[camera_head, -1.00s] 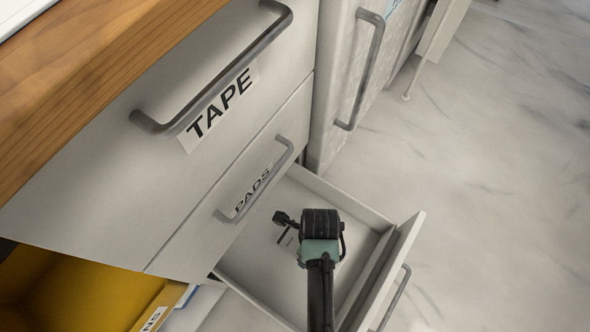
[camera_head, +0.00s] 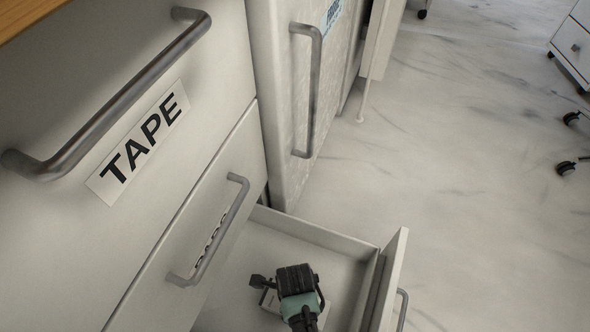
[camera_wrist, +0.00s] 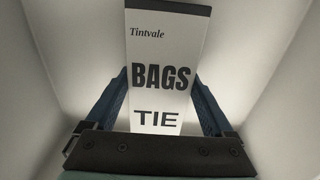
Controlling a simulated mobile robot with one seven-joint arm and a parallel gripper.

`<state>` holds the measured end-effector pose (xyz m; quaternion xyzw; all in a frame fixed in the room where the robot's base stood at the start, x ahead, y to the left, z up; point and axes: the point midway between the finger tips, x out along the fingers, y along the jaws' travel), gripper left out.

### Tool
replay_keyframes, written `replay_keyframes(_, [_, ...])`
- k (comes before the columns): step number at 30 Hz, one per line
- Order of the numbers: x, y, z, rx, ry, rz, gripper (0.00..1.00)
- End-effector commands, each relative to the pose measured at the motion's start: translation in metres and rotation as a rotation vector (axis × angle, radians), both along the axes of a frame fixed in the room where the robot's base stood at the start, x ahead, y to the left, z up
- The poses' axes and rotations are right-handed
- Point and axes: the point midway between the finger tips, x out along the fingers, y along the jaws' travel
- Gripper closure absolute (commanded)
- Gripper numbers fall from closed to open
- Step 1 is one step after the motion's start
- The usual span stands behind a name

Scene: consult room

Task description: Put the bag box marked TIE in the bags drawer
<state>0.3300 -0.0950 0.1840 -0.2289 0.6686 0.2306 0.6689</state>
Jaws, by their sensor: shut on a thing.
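The bag box (camera_wrist: 160,62) is white with a dark top edge and reads "Tintvale BAGS TIE" in the wrist view. My gripper (camera_wrist: 162,98) is shut on it, with a blue finger at each side. In the head view my gripper (camera_head: 290,290) is over and within the open drawer (camera_head: 310,233) below the PADS drawer. Only a small pale part of the box shows there beside my gripper. Pale drawer walls surround the box in the wrist view. I cannot tell whether the box touches the drawer floor. The open drawer's label is not in view.
A closed drawer marked TAPE (camera_head: 137,143) and a closed one marked PADS (camera_head: 212,238) are above and left of the open drawer. A pale cabinet (camera_head: 290,100) with a long handle stands behind it. Floor (camera_head: 470,200) to the right is clear.

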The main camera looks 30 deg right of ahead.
Motion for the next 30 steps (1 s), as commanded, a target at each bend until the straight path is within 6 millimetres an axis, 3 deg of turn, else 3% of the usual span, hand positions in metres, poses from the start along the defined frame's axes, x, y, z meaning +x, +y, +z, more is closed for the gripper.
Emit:
replay_keyframes(7, [0.001,0.0,-0.003,0.0,-0.001,0.0,0.83])
replay_keyframes(8, [0.0,0.0,-0.003,0.0,0.0,0.0,0.07])
replay_keyframes(9, [0.0,0.0,-0.002,0.0,0.0,0.0,0.0])
replay_keyframes(20, [0.0,0.0,0.007,0.0,-0.001,0.0,0.0])
replay_keyframes(30, [0.001,0.0,0.074,-0.001,-0.002,0.0,0.0])
